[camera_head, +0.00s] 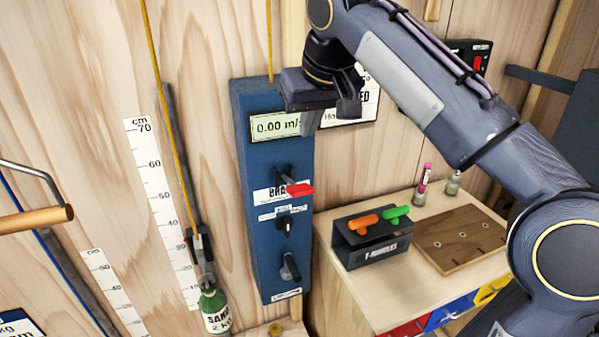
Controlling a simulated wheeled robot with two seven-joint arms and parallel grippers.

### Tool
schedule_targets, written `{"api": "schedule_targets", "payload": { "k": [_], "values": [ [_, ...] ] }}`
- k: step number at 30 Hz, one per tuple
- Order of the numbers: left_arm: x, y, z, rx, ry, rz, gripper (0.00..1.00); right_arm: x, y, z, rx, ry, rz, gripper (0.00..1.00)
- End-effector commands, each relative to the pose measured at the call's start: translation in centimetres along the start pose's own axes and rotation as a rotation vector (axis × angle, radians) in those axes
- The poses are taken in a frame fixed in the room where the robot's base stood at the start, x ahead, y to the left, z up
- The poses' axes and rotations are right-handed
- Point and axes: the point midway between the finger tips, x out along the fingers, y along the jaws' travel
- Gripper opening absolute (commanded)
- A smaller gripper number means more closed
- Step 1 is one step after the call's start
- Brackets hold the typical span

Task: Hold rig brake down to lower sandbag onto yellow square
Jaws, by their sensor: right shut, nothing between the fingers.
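A blue rig panel (257,160) stands against the wood wall, with a display (275,126) reading 0.00 m/s. Its brake lever (300,189) has a red tip and sticks out to the right, beside the brake label. A green sandbag (214,312) marked SAND 2 kg hangs below a dark clip on the yellow rope (170,110), low in the view. What lies beneath it is cut off, and I cannot see the yellow square. My right gripper (327,112) is shut and empty, in front of the panel's upper right, above the brake lever and apart from it. My left gripper is out of view.
A height ruler (160,200) runs down the wall left of the rope. A bench (345,290) at right holds a T-handle rack (375,240) with orange and green handles, plus a brown board (460,238). A wooden-grip handle (35,218) juts in at far left.

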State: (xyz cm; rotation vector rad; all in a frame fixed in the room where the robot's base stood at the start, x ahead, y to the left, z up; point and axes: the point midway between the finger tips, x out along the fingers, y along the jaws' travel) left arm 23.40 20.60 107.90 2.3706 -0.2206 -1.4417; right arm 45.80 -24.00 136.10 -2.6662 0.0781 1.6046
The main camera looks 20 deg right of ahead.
Motion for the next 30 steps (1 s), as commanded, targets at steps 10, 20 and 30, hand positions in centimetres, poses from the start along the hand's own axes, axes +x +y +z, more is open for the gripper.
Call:
{"api": "schedule_targets", "payload": {
  "k": [10,20,30],
  "values": [
    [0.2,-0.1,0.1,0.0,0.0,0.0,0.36,1.6,0.0,0.1,0.0,-0.002,0.0,0.0],
    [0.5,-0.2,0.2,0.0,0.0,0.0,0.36,8.3,0.1,0.1,0.001,-0.004,0.0,0.0],
    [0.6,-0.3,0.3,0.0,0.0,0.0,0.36,12.4,0.0,2.4,-0.001,0.0,-0.001,0.0]
  ]
}}
